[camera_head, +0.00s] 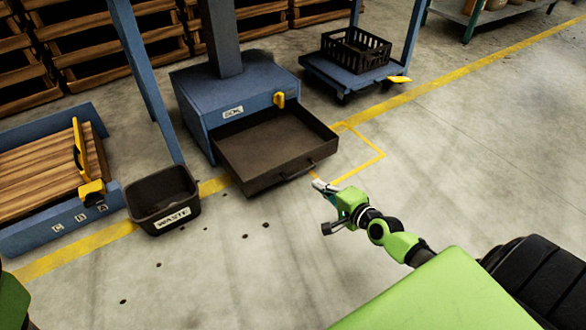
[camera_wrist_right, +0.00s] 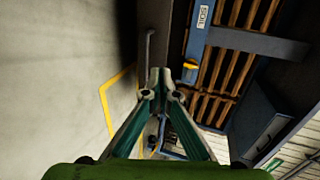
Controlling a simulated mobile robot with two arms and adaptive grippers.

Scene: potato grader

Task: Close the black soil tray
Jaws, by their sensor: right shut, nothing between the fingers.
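The black soil tray (camera_head: 268,150) is pulled well out of the blue cabinet (camera_head: 195,95) marked SOIL, and its inside looks dark and empty. A thin bar handle (camera_head: 298,171) runs along its front; the handle also shows upright in the wrist view (camera_wrist_right: 149,46). My right gripper (camera_head: 319,185) is just in front of the tray's right front corner, near the handle. Its fingers meet at the tips (camera_wrist_right: 159,76) with nothing between them. I cannot tell whether they touch the handle. My left gripper is out of view.
A black waste bin (camera_head: 162,200) stands left of the tray. A blue cart with a black crate (camera_head: 355,50) stands at the back right. A yellow knob (camera_head: 279,99) sits on the cabinet front. Small dark lumps lie on the floor; the floor at right is clear.

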